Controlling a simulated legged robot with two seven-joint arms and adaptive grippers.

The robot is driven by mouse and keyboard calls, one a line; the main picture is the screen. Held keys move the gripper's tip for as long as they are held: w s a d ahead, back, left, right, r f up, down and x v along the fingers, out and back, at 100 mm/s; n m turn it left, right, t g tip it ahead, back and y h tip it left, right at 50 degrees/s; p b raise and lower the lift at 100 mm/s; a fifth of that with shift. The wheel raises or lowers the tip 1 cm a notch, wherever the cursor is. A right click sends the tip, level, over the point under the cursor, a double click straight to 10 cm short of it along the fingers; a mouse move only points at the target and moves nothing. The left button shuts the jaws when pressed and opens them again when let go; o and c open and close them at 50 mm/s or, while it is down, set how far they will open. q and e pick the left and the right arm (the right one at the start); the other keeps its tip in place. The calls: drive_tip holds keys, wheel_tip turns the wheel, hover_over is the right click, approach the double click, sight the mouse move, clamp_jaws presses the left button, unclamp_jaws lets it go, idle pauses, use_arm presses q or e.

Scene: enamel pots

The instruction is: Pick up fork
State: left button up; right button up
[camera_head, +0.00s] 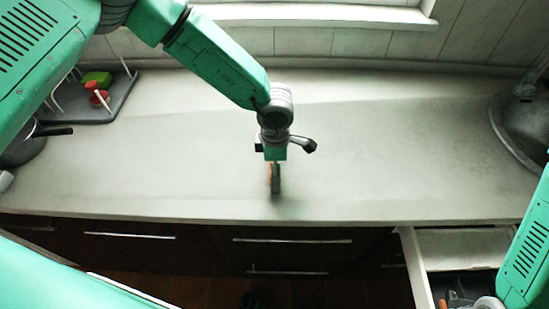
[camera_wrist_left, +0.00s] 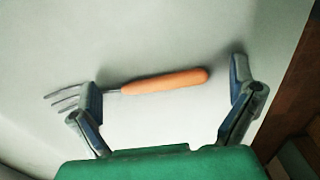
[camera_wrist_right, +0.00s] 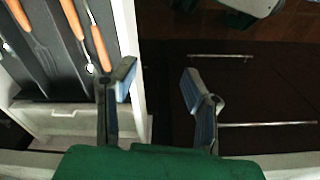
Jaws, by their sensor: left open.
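The fork lies on the grey counter, with its orange handle (camera_wrist_left: 165,82) and metal tines showing in the left wrist view. My left gripper (camera_wrist_left: 164,77) is open above it, one finger near the fork's neck and the other beyond the handle's end. The fingers lie along the fork's length, and I cannot tell the height between them and the counter. In the head view the left gripper (camera_head: 275,178) hangs near the counter's front and mostly hides the fork. My right gripper (camera_wrist_right: 158,80) is open and empty beside the open drawer.
The open drawer (camera_head: 415,270) at lower right holds cutlery with orange handles (camera_wrist_right: 73,18). A drying rack (camera_head: 118,98) and a dark pan (camera_head: 30,145) stand at left, a sink (camera_head: 520,115) at right. The counter (camera_head: 400,150) between is largely clear.

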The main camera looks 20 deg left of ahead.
use_arm(q)
drive_tip(key=shift+a, duration=0.25)
drive_tip(key=shift+s+a, duration=0.15)
drive_tip(key=shift+a, duration=0.15)
drive_tip(key=c, duration=1.1)
drive_tip(key=shift+s+d, duration=0.1)
drive_tip(key=shift+d, duration=0.45)
